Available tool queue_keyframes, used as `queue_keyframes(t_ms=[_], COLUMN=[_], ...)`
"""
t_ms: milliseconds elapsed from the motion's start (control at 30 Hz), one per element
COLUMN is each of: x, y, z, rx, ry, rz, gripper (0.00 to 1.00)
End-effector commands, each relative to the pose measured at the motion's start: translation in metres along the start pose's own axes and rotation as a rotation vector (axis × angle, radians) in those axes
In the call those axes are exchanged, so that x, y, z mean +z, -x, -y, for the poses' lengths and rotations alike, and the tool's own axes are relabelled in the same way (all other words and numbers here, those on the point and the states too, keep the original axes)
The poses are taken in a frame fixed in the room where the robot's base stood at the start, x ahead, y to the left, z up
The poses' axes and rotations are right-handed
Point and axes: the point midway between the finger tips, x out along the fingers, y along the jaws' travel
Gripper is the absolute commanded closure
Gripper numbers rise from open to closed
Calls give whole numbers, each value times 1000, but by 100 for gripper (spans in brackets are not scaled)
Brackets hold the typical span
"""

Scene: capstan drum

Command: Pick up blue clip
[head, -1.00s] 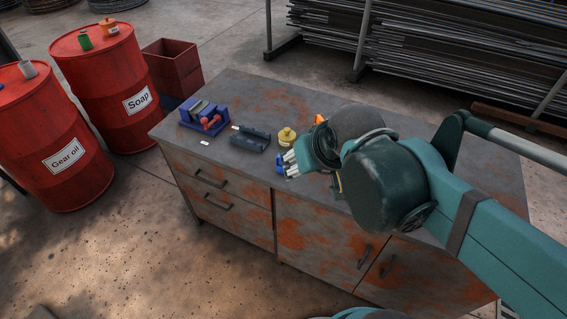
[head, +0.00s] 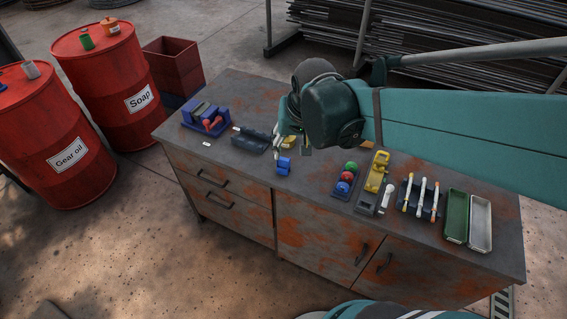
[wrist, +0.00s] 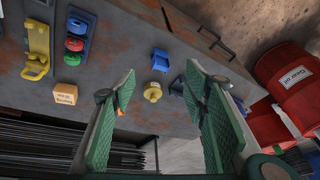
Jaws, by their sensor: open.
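The blue clip (head: 284,166) sits on the rusty workbench near its front edge in the head view. It also shows in the wrist view (wrist: 160,60), above the gap between the fingers. My gripper (head: 291,146) is behind the clip in the head view, partly hidden by my own wrist. In the wrist view my gripper (wrist: 160,80) is open, with its green fingers wide apart and nothing held. The clip is apart from both fingers.
A yellow knobbed object (wrist: 152,91) stands close to the clip. A dark tray (head: 249,139) and a blue vise (head: 205,118) lie left.

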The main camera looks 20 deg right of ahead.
Motion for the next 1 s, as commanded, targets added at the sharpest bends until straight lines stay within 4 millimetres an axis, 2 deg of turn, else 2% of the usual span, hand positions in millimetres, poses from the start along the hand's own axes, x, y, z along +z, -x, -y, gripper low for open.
queue_keyframes(t_ms=[400,1000], x=[-29,-55], y=[-30,-88], z=[7,11], rx=[33,96], ry=[-106,-255], rz=[92,220], gripper=[55,55])
